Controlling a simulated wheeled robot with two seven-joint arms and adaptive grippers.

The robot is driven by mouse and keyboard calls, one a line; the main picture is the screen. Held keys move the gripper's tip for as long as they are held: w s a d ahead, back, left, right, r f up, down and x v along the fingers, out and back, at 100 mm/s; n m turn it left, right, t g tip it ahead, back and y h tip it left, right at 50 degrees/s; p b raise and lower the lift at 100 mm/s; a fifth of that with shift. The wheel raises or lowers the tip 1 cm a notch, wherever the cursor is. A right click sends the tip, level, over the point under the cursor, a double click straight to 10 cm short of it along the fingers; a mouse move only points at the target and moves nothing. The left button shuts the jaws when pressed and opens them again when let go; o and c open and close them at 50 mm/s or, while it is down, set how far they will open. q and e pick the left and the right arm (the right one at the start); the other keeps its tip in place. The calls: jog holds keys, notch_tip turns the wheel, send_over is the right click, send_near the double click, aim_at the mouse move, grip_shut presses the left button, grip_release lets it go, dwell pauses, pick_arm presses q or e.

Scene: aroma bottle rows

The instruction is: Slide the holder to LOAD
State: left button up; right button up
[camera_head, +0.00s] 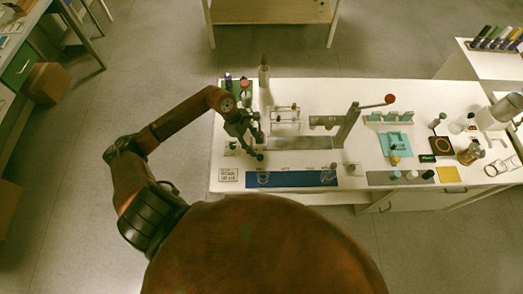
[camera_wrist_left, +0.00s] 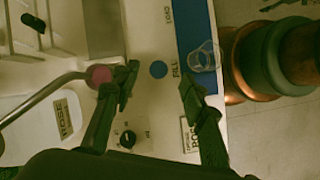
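A dark blue round knob (camera_wrist_left: 158,69) lies between the fingers of my left gripper (camera_wrist_left: 159,80) in the left wrist view, apart from both. The gripper is open. In the head view my left gripper (camera_head: 254,146) is over the left part of the white table, with the blue knob (camera_head: 260,156) by its tips. The FILL label (camera_wrist_left: 176,64) is beside the knob and the LOAD label (camera_wrist_left: 168,15) is farther along the blue strip (camera_wrist_left: 192,20). A clear round ring (camera_wrist_left: 205,57) is on the strip near FILL. I cannot tell which part is the holder's body. My right gripper is out of view.
A rod with a red ball (camera_wrist_left: 100,75) reaches close to one finger. A black dial (camera_wrist_left: 128,139) is nearby. A post with a red-knobbed lever (camera_head: 389,99) stands mid-table. Small bottles and a teal tray (camera_head: 396,138) are to the right.

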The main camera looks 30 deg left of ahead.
aim_at(260, 156)
pick_arm(q)
jog(key=shift+y, duration=0.3)
jog(key=x, duration=0.5)
jog(key=a+x, duration=0.1)
jog(key=x, duration=0.1)
jog(key=shift+s+d+f, duration=0.1)
jog(key=shift+s+f, duration=0.1)
jog(key=shift+f, duration=0.3)
jog(key=shift+c, duration=0.4)
grip_shut()
